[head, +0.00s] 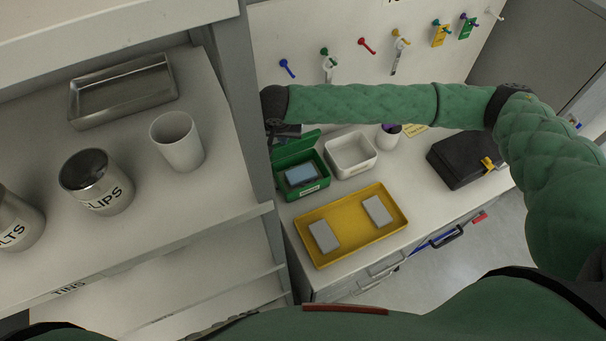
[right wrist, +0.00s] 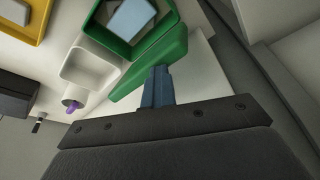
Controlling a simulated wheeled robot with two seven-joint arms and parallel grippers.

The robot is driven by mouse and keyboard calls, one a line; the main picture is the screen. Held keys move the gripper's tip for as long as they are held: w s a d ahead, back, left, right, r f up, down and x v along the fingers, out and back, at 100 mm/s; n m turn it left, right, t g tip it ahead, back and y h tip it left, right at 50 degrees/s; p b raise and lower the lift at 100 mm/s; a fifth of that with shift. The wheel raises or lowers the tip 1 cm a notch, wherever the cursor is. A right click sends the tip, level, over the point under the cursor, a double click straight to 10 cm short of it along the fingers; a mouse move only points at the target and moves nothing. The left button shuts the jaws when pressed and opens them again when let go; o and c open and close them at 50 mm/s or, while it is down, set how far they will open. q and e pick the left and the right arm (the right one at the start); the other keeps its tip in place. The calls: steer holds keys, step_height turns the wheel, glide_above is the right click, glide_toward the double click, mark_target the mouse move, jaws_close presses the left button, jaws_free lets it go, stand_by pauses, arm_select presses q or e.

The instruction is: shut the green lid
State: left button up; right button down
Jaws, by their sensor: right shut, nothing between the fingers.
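The green box (head: 290,193) stands open on the white worktop, with a blue-grey block (head: 300,174) inside. Its green lid (head: 297,147) is raised at the back of the box. My right gripper (head: 290,131) is at the back of the lid, partly hidden under the dark wrist. In the right wrist view its shut blue fingers (right wrist: 159,74) are close to the outer side of the lid (right wrist: 165,52); I cannot tell whether they touch. The box (right wrist: 116,44) and block (right wrist: 131,18) lie beyond the lid there. My left gripper is not in view.
A white bin (head: 351,165) stands right of the box, with a purple-topped cup (head: 388,138) beyond it. A yellow tray (head: 345,242) with two grey blocks lies in front. A black case (head: 462,163) is at the right. A grey shelf post (head: 235,100) stands close left of my gripper.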

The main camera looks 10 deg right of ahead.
steer(key=shift+s+d+f, duration=0.15)
steer(key=shift+s+d, duration=0.05)
steer(key=shift+s, duration=0.2)
steer(key=shift+s+d+f, duration=0.15)
steer(key=shift+s, duration=0.2)
steer(key=shift+r, duration=0.15)
stand_by(0.4)
step_height(320, 180, up, 6)
stand_by(0.9)
steer(key=shift+a, duration=0.1)
